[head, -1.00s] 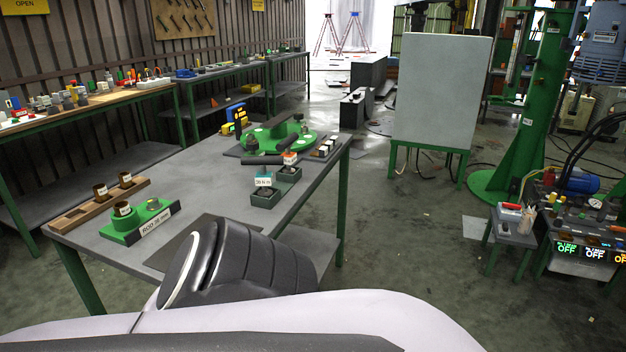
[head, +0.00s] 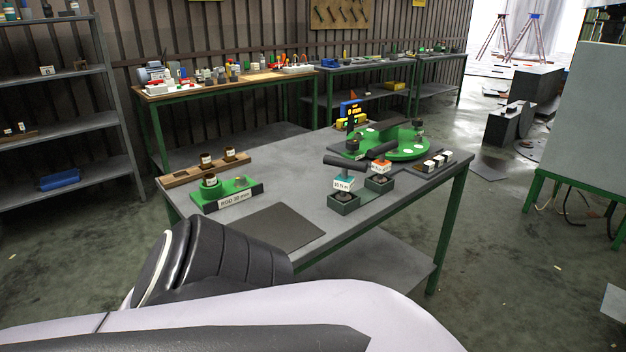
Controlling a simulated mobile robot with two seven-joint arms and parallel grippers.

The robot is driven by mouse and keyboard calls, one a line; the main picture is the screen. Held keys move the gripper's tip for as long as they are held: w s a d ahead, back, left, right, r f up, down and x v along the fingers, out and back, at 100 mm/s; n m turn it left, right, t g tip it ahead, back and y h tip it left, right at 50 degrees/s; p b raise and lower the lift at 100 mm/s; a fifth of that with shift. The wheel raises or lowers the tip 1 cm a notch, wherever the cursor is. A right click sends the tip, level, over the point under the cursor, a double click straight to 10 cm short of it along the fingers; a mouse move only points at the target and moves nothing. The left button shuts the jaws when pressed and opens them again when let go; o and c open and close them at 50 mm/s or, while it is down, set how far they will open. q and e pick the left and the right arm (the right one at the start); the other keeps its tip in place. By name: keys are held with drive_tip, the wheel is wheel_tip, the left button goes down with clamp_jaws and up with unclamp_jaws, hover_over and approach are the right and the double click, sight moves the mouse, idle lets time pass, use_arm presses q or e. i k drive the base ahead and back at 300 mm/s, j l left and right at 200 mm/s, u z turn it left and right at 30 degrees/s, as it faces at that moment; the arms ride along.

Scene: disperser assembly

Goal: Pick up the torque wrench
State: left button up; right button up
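Two torque-wrench-like tools with black handles stand upright in dark square holders on the grey table. The nearer tool (head: 343,179) has a teal band and a white label that seems to read 20 N·m. The farther tool (head: 381,166) has an orange band and a label too small to read. Their lower ends are hidden in the holders. Neither of my grippers is in view; only black and pale parts of my own body show at the bottom.
A shelf unit (head: 60,78) stands left.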

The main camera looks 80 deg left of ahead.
sight(343, 182)
drive_tip(key=i+j+u, duration=0.1)
drive_tip(key=u, duration=0.25)
drive_tip(key=i+u, duration=0.55)
drive_tip(key=u, duration=0.2)
